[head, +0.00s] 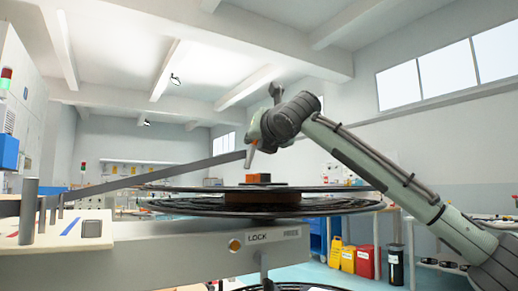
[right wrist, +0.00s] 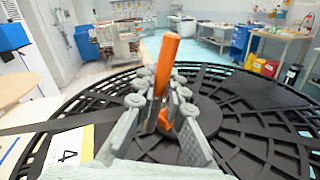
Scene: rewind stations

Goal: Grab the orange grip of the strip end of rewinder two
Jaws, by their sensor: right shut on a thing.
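My right gripper (head: 250,157) is shut on the orange grip (right wrist: 169,62), above the black reel (head: 190,205). In the right wrist view the grip stands upright between the fingers (right wrist: 160,96), its top sticking out beyond them. The grey strip (head: 150,178) runs taut from the posts at the left up to the gripper; it also shows in the right wrist view (right wrist: 45,127). A second orange patch (right wrist: 167,118) shows low between the fingers; I cannot tell what it belongs to. The rewinder's number is not readable in the head view. My left gripper is not in view.
An orange block (head: 258,178) sits at the reel's centre. Grey posts (head: 28,210) stand on the pale table at the left. A beam marked LOCK with an orange button (head: 235,245) lies under the reel.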

